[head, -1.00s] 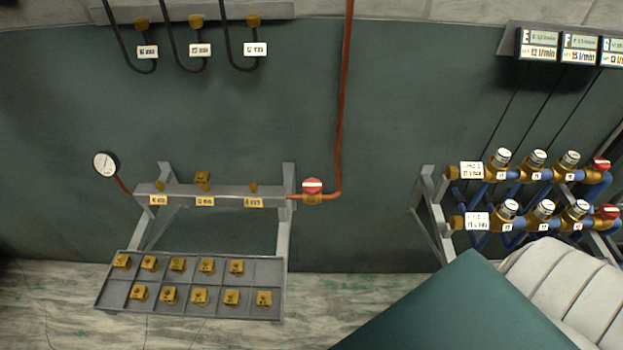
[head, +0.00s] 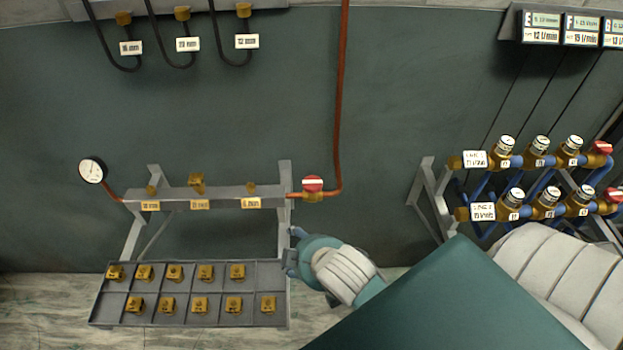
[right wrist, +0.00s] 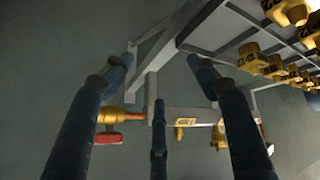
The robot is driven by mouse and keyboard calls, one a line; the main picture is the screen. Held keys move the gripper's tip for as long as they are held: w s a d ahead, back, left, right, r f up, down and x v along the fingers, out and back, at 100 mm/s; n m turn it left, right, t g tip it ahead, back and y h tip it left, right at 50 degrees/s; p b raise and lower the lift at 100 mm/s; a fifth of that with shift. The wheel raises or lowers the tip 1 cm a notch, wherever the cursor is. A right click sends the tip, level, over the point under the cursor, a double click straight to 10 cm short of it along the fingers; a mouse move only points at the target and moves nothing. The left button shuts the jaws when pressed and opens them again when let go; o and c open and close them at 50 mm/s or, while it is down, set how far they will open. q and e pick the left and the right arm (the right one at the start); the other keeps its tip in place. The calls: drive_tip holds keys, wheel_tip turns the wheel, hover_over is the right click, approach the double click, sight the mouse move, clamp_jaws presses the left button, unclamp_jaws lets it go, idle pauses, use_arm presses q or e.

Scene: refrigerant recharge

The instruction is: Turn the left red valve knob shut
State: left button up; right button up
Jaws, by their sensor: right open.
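The left red valve knob (head: 313,184) has a white bar across its face and sits on a brass valve at the right end of the grey manifold (head: 222,196). A copper pipe (head: 343,100) rises beside it. My right gripper (head: 291,251) is open and empty, below the knob and slightly left of it, apart from it. In the right wrist view the spread blue fingers (right wrist: 158,78) show, with the red knob (right wrist: 107,138) beyond them, partly behind the left finger. My left gripper is not in view.
A grey tray (head: 190,318) of brass fittings lies just left of my right gripper. A pressure gauge (head: 92,170) is at the manifold's left end. Blue pipework with dials and two more red knobs (head: 602,147) stands at right.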

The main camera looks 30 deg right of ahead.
drive_tip(key=w+a+r+n+t+y, duration=0.2)
drive_tip(key=w+a+r+n+t, duration=0.15)
drive_tip(key=w+r, duration=0.4)
drive_tip(key=w+a+r+n+t+y, duration=0.2)
drive_tip(key=w+r+n+t, duration=0.25)
drive_tip(key=r, duration=0.55)
drive_tip(key=w+a+r+n+t+y, duration=0.2)
drive_tip(key=w+a+r+n+t, duration=0.15)
drive_tip(key=w+r, duration=0.4)
drive_tip(key=s+a+r+n+g+y, duration=0.35)
drive_tip(key=a+r+n+y, duration=0.65)
drive_tip(key=n, duration=0.4)
drive_tip(key=s+a+n+g+y, duration=0.3)
drive_tip(key=n+g, duration=0.1)
drive_tip(key=n, duration=0.3)
drive_tip(key=n+g+h, duration=1.2)
drive_tip(key=n+h, duration=0.6)
hover_over(311, 183)
wheel_tip(311, 183, down, 16)
drive_tip(key=shift+m, duration=0.25)
wheel_tip(311, 183, down, 9)
drive_tip(key=p, duration=0.3)
drive_tip(key=shift+d+r, duration=0.1)
drive_tip(key=shift+r, duration=0.05)
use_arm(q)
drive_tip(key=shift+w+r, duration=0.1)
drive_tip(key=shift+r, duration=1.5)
use_arm(e)
drive_tip(key=shift+f, duration=0.85)
